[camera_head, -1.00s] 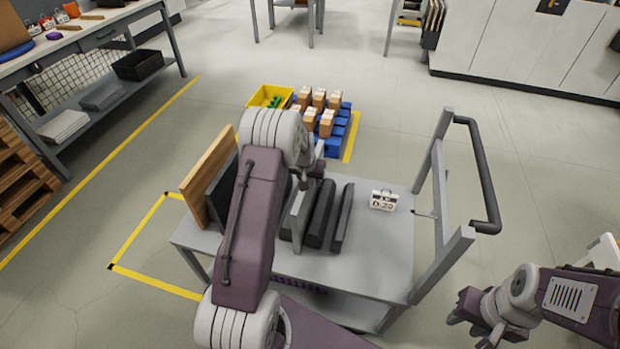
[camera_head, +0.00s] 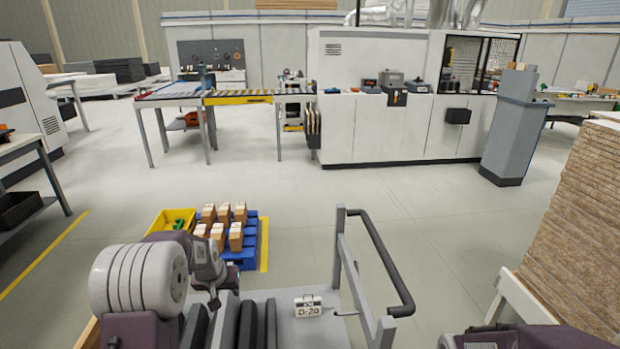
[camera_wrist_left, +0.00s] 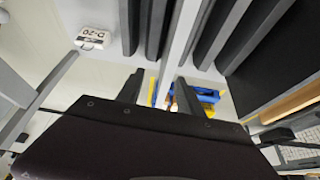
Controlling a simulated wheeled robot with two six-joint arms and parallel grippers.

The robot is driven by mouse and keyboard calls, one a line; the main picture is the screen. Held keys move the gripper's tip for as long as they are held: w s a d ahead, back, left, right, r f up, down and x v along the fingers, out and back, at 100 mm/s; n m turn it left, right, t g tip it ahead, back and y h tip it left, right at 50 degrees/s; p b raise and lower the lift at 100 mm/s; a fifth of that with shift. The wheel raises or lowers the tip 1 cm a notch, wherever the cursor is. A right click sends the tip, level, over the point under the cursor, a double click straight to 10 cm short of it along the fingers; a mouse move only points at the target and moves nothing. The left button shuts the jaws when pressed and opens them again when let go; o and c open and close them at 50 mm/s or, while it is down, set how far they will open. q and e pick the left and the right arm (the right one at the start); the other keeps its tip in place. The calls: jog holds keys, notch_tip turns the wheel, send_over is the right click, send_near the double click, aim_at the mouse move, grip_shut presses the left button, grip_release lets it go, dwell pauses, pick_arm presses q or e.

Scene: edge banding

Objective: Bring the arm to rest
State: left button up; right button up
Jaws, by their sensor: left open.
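My left arm fills the lower left of the head view, and its gripper (camera_head: 214,298) is partly hidden behind my own wrist, over the cart. In the left wrist view the two dark fingers stand apart with nothing between them (camera_wrist_left: 158,92). The grey cart (camera_head: 318,329) carries several upright dark panels (camera_head: 247,325), close to the left gripper; whether they touch cannot be told. A white label block (camera_head: 308,306) stands on the cart top and also shows in the left wrist view (camera_wrist_left: 91,38). Only part of my right arm shows at the bottom right; its gripper is out of frame.
The cart's handle (camera_head: 385,265) rises at its right. Beyond the cart are a blue pallet (camera_head: 247,255) with small boxes and a yellow bin (camera_head: 163,223). A tall board stack (camera_head: 590,220) stands at the right. Open floor lies before the white machine (camera_head: 380,125).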

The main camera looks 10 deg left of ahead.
pick_arm(q)
jog(key=s+d+r+m+p, duration=0.2)
jog(key=s+d+r+p, duration=0.25)
jog(key=d+r, duration=0.45)
jog(key=s+d+f+g, duration=0.1)
jog(key=s+d, duration=0.1)
jog(key=s, duration=0.8)
jog(key=s+d+f+g+h+p, duration=0.1)
jog(key=s+d+f+g, duration=0.1)
jog(key=s, duration=0.7)
jog(key=shift+s+f+g, duration=0.15)
jog(key=shift+s+g, duration=0.15)
jog(key=shift+s, duration=0.1)
pick_arm(e)
notch_tip(320, 180, up, 7)
jog(key=shift+s+d+f, duration=0.1)
